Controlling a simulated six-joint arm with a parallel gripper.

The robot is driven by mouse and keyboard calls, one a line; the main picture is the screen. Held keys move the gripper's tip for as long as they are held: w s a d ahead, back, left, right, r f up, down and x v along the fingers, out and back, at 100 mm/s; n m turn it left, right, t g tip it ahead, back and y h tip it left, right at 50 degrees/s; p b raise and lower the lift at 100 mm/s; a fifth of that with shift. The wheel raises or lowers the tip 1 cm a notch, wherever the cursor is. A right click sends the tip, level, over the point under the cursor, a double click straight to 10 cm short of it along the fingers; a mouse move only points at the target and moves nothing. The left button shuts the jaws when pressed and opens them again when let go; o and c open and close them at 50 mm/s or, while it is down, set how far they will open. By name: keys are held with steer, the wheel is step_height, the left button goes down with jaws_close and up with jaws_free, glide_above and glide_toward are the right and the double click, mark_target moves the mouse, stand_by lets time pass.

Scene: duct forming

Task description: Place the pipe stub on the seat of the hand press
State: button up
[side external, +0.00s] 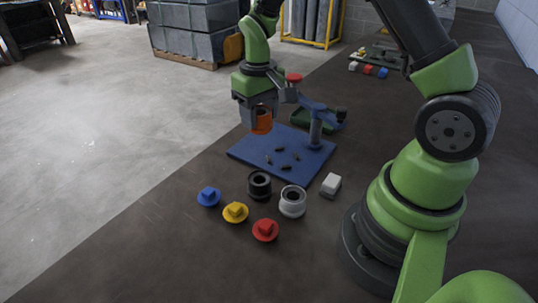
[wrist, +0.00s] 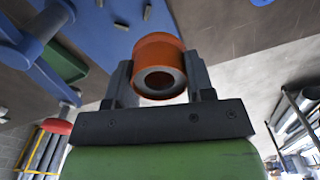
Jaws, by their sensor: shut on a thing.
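My gripper (side external: 256,117) is shut on an orange pipe stub (side external: 262,125). In the wrist view the stub (wrist: 158,42) sits between the two fingers (wrist: 158,78), its open end facing the camera. In the side view the stub appears held above the far left part of a blue plate (side external: 250,153). The hand press (side external: 316,128) stands at the right back of that plate, with a blue arm and a red knob (side external: 294,77). The stub is left of the press column and apart from it. I cannot make out the press's seat clearly.
Several small dark pieces (side external: 282,150) lie on the plate. In front are a black ring (side external: 259,183), a white ring (side external: 292,203), a white block (side external: 330,184) and blue (side external: 208,196), yellow (side external: 235,212) and red (side external: 265,230) caps. A green tray (side external: 302,121) is behind the press.

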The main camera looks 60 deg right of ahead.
steer(key=s+d, duration=0.3)
glide_above(282, 158)
step_height(282, 158, down, 5)
steer(key=shift+r, duration=0.1)
steer(key=shift+f, duration=2.35)
steer(key=shift+f, duration=0.15)
steer(key=o, duration=0.9)
steer(key=shift+o, duration=0.2)
